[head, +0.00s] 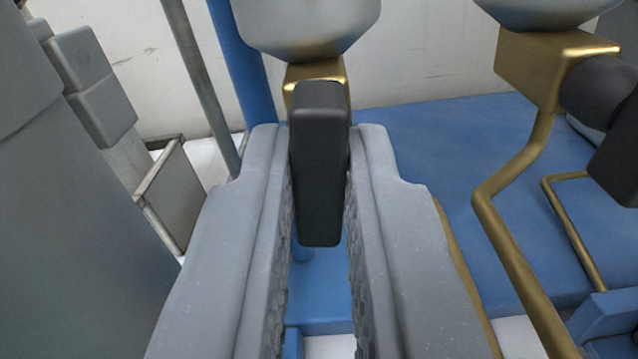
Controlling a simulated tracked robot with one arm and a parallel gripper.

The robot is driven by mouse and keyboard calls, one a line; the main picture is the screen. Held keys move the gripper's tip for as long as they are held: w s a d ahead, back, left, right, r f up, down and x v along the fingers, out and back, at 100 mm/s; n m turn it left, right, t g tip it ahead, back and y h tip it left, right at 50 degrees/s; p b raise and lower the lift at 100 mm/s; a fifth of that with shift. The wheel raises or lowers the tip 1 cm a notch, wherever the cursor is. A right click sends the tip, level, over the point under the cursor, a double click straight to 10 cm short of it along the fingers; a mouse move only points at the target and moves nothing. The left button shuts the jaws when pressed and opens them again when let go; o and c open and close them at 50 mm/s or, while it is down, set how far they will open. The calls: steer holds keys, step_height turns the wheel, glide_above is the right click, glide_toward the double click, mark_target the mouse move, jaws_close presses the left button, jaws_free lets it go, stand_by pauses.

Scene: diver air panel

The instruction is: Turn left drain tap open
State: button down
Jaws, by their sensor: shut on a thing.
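The left drain tap's handle (320,165) is a black, upright lever in the middle of the head view. It hangs in front of a brass valve body (316,72) under a grey rounded bowl (306,22). My gripper (320,180) has one grey jaw on each side of the black handle, shut on it. The lower end of the handle lies between the jaws. The rest of the tap behind the handle is mostly hidden.
A second brass tap (548,65) with a black handle (615,150) stands to the right, with bent brass pipes (505,190) below it. A blue post (243,75) and grey pole (203,85) stand left. A blue panel (435,140) lies behind.

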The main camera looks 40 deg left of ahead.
steer(key=shift+s+f, duration=0.1)
steer(key=shift+f, duration=0.1)
steer(key=c, duration=1.5)
jaws_free()
steer(key=shift+d, duration=0.1)
steer(key=shift+r, duration=0.1)
steer(key=p+v, duration=0.1)
steer(key=v, duration=1.2)
steer(key=shift+s+d, duration=0.15)
steer(key=shift+s, duration=0.1)
